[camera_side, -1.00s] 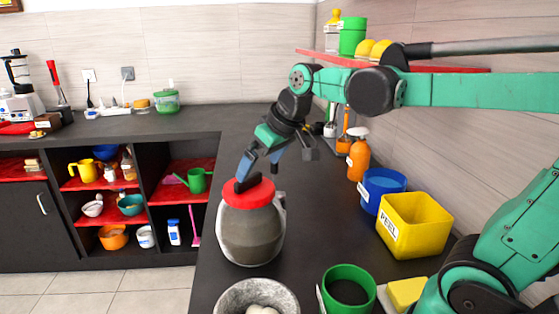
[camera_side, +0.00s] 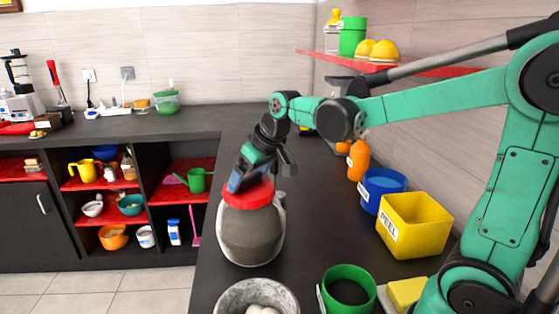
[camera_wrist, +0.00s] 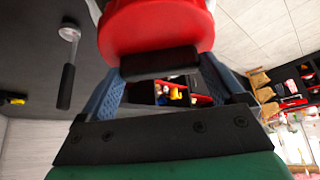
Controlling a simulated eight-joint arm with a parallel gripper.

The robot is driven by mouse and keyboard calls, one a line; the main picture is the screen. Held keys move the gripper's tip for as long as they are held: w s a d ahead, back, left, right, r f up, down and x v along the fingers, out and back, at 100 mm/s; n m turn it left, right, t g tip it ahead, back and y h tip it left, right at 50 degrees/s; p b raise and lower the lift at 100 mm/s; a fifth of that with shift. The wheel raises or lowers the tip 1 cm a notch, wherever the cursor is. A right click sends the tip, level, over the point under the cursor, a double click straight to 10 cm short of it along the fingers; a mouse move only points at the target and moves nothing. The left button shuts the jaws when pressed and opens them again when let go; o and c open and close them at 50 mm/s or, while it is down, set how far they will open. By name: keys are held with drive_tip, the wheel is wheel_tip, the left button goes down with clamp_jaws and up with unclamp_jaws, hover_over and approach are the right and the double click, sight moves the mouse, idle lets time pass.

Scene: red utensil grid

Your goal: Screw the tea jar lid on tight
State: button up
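The tea jar (camera_side: 250,234) is a round grey-brown pot standing upright on the dark counter. Its red lid (camera_side: 262,197) sits on top and looks level; how tight it is cannot be seen. The lid (camera_wrist: 155,24) fills the top of the wrist view, with a black bar-shaped knob (camera_wrist: 160,63) on it. My gripper (camera_side: 248,185) is right above the lid, angled down at it. In the wrist view, the blue fingers of my gripper (camera_wrist: 163,72) are spread wide, one near each end of the knob. Whether they touch it is unclear.
A stone bowl (camera_side: 228,300) stands in front of the jar and a green cup (camera_side: 349,274) at front right. A yellow PEEL bin (camera_side: 414,224), a blue container (camera_side: 383,187) and an orange bottle (camera_side: 358,160) line the right wall. The counter behind the jar is fairly clear.

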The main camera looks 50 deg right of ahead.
sight(260, 194)
drive_tip(key=c, duration=0.9)
drive_tip(key=shift+a+m+h, duration=0.1)
drive_tip(key=shift+m+h, duration=0.4)
drive_tip(key=shift+m, duration=0.5)
drive_tip(key=o, duration=1.2)
drive_tip(key=shift+v, duration=2.85)
drive_tip(key=s+a+f+n+t+y, duration=0.1)
drive_tip(key=s+a+f+n, duration=0.1)
drive_tip(key=s+a+f, duration=0.2)
drive_tip(key=s+f, duration=0.3)
drive_tip(key=s, duration=0.1)
drive_tip(key=shift+s, duration=0.2)
